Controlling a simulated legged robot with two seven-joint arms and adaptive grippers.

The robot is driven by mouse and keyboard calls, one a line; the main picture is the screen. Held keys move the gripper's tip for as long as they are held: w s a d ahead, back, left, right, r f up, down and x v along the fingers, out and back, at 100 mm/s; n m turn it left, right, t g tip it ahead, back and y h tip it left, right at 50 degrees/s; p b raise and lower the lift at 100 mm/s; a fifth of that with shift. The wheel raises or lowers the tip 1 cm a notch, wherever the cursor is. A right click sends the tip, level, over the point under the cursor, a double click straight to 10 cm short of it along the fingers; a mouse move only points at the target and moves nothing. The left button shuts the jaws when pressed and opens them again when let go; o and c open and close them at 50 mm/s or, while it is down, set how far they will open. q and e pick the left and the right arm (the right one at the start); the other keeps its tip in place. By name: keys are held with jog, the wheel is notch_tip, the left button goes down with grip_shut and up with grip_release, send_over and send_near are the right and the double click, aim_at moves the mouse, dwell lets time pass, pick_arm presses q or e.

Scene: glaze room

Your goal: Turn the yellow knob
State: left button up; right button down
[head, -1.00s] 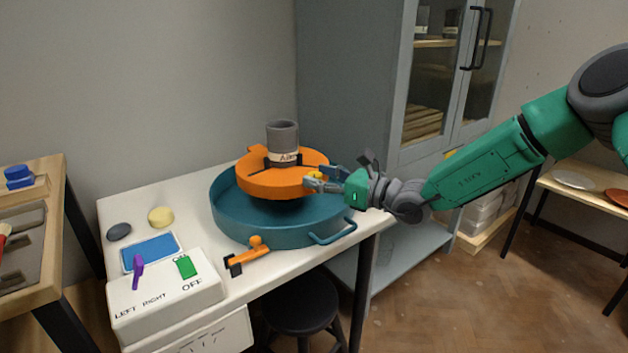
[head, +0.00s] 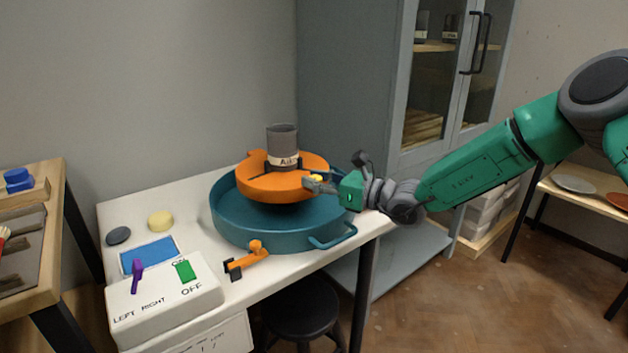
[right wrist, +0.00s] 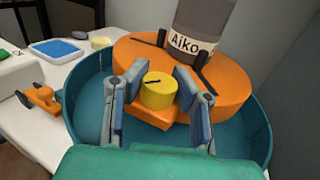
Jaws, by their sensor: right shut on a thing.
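The yellow knob (head: 317,178) sits at the near right edge of the orange turntable disc (head: 265,187). In the right wrist view the knob (right wrist: 158,90) is a short yellow cylinder with a dark line on top, running nearly left to right. My right gripper (head: 319,184) reaches in from the right and is shut on the knob, one finger on each side. A grey pot (head: 282,138) labelled "Aiko" stands upright on the disc among dark clamps. My left gripper is out of view.
The disc sits within a teal basin (head: 250,233) with a side handle. A white control box (head: 165,305) with a purple lever (head: 137,275) and green switch (head: 185,271) stands front left. An orange clamp-like piece (head: 249,259) lies between. A grey cabinet (head: 350,90) stands behind.

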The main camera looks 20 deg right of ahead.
jog(key=n+g+y, duration=0.2)
jog(key=n+g, duration=0.1)
jog(key=shift+w+d+g+y, duration=0.1)
jog(key=shift+g+y, duration=0.3)
jog(key=n+g+y+b, duration=0.1)
jog(key=n+g, duration=0.1)
jog(key=shift+f+g, duration=0.15)
jog(key=shift+g, duration=0.25)
jog(key=n+g+y+b, duration=0.1)
jog(key=n+g+b, duration=0.1)
jog(key=g, duration=0.1)
jog(key=shift+f+g+b, duration=0.1)
jog(key=shift+g+b, duration=0.2)
jog(key=n+g+b, duration=0.2)
jog(key=g, duration=0.1)
jog(key=shift+y+b, duration=0.3)
jog(key=shift+b, duration=0.1)
jog(key=shift+r+n+g+b, duration=0.2)
jog(key=shift+n+g+b, duration=0.1)
jog(key=shift+n+g, duration=0.2)
jog(key=shift+r, duration=0.1)
jog(key=c, duration=1.2)
grip_release()
